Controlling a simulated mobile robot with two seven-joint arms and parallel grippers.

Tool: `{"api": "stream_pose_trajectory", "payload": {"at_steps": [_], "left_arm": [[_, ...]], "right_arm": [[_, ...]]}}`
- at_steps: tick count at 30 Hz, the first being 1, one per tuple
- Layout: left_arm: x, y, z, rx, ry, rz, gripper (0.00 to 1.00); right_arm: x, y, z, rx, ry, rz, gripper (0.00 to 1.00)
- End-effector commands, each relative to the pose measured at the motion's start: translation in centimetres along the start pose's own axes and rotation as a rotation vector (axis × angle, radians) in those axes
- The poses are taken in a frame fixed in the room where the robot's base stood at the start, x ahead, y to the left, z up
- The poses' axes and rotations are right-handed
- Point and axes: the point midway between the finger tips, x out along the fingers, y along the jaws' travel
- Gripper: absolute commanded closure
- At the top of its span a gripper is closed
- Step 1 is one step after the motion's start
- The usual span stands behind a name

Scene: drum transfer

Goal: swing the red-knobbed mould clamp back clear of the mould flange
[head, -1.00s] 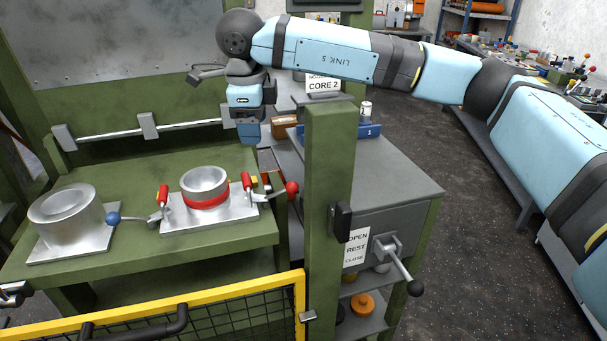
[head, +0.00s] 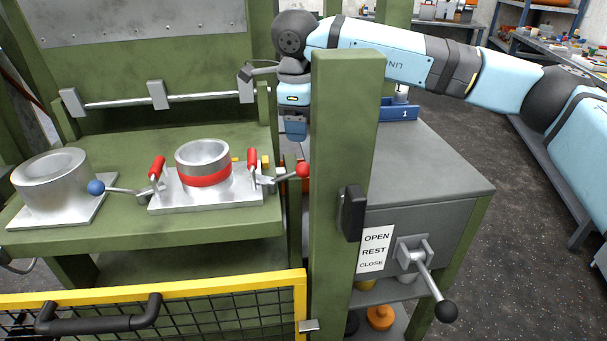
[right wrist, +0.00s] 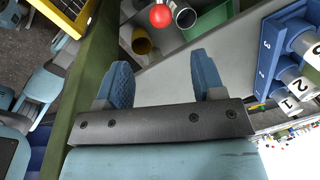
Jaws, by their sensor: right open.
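The mould (head: 204,163), a metal ring with a red band, stands on a metal flange plate (head: 222,198) on the green press table. The red-knobbed clamp (head: 303,170) is at the plate's right edge, its arm pointing left to the plate beside a red handle (head: 252,165). A blue-knobbed clamp (head: 96,187) reaches the plate's left edge. My right gripper (head: 295,131) is open and empty, pointing down above and behind the red knob, apart from it, partly hidden by the green post. In the right wrist view a red ball (right wrist: 160,15) shows beyond the open fingers (right wrist: 162,78).
The green post (head: 343,150) stands just right of the red knob. A grey cabinet (head: 430,165) with a black-knobbed lever (head: 445,311) is on the right. A yellow mesh guard (head: 220,287) crosses the front. A second metal ring (head: 50,180) stands at left.

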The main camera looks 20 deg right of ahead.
Motion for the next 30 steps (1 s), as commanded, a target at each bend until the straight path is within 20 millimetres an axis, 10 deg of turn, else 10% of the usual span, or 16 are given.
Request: {"api": "stream_pose_trajectory", "payload": {"at_steps": [15,30], "left_arm": [[0.2,1.8,-3.0,-0.032,0.183,0.077,0.43],[0.3,1.7,-2.0,-0.036,0.142,0.077,0.43]], "right_arm": [[10.4,0.1,0.0,0.001,0.001,0.002,0.38],[12.5,0.0,0.0,0.000,0.000,0.000,0.38]]}}
